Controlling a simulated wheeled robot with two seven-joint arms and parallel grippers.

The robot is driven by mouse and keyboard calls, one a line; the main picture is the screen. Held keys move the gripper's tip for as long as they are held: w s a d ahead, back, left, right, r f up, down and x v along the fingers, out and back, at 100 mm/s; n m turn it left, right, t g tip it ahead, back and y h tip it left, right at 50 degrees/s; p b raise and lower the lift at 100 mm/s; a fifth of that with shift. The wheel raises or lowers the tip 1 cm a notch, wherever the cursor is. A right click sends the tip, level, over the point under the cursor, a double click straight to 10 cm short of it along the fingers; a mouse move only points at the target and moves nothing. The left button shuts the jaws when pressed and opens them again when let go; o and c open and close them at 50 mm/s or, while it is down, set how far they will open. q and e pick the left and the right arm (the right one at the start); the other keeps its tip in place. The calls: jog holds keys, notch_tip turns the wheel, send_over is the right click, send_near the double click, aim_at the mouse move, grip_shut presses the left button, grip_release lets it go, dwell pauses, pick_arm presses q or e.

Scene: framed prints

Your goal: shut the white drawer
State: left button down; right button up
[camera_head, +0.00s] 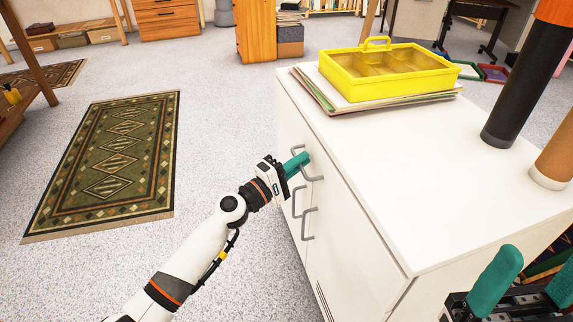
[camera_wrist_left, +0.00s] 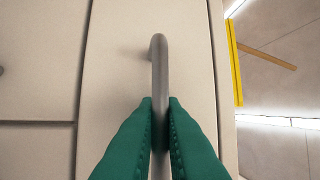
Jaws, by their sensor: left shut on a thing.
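The white drawer (camera_wrist_left: 118,75) is in the front of a white cabinet (camera_head: 400,205) at the right of the head view. Its front looks about flush with the cabinet, though the steep angle makes a small gap hard to judge. My left gripper (camera_head: 302,160) has teal fingers and is at the topmost grey handle. In the left wrist view the fingers are shut on the grey drawer handle (camera_wrist_left: 160,75), one on each side of the bar. My right gripper (camera_head: 520,285) shows at the lower right corner, its teal fingers apart with nothing between them.
A yellow caddy (camera_head: 385,88) sits on papers (camera_head: 325,97) on the cabinet top. A black cylinder (camera_head: 522,85) and a brown one (camera_head: 553,160) stand at its right. More grey handles (camera_head: 308,222) are below. A green patterned rug (camera_head: 112,165) lies on the open floor at left.

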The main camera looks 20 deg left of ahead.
pick_arm(q)
jog(key=shift+w+d, duration=0.15)
jog(key=shift+d, duration=0.05)
jog(key=c, duration=1.8)
grip_release()
jog(key=shift+d, duration=0.1)
